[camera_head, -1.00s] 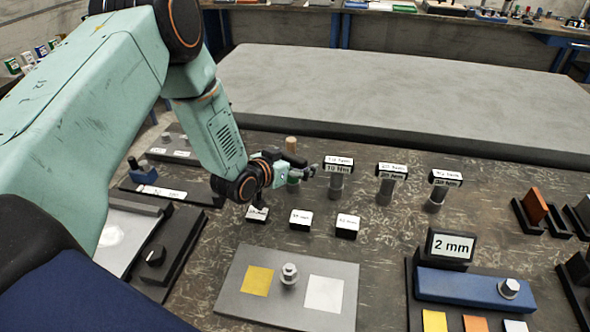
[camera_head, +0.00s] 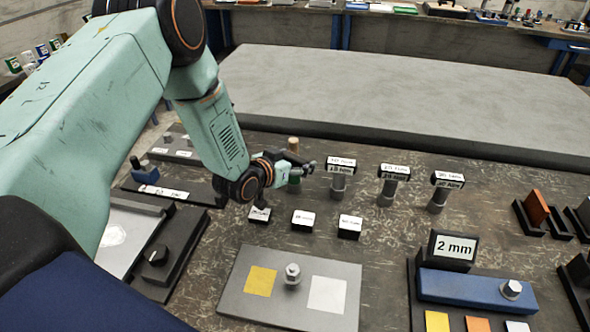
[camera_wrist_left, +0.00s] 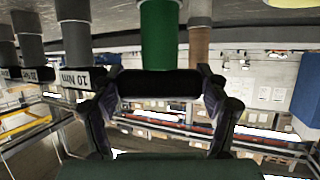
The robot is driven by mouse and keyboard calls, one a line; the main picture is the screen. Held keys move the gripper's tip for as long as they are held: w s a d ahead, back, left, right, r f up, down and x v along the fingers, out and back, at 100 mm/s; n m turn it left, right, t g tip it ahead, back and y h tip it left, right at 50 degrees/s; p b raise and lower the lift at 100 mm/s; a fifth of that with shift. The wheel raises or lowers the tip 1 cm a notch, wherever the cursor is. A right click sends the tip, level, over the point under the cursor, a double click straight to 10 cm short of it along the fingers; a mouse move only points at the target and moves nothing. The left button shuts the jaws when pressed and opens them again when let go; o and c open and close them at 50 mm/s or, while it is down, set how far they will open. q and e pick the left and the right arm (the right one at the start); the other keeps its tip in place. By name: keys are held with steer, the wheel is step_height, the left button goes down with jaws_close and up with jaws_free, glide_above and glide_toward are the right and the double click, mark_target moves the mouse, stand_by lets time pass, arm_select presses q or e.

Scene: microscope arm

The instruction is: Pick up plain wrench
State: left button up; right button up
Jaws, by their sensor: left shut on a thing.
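The plain wrench has an unlabelled black head (camera_wrist_left: 160,83) on a green handle (camera_wrist_left: 158,35). In the wrist view, which looks inverted, the head lies between the two fingers of my left gripper (camera_wrist_left: 160,92), which is shut on it. The gripper partly hides the head there. I cannot tell whether the handle's foot touches the bench. My right gripper is not in view.
Labelled wrenches, including the nearest one (camera_head: 340,177), stand upright close to the right. A wooden handle (camera_head: 293,144) stands just behind. Small label blocks (camera_head: 303,220) sit in front. A grey plate (camera_head: 240,303) and the 2 mm sign (camera_head: 452,248) are nearer.

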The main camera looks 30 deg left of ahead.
arm_select(q)
steer(key=shift+d+r, duration=0.1)
steer(key=shift+r, duration=0.05)
steer(key=c, duration=0.4)
steer(key=shift+r, duration=0.25)
step_height(320, 180, up, 8)
steer(key=shift+r+p, duration=0.15)
steer(key=shift+p, duration=0.4)
steer(key=shift+r, duration=0.5)
steer(key=shift+s, duration=0.15)
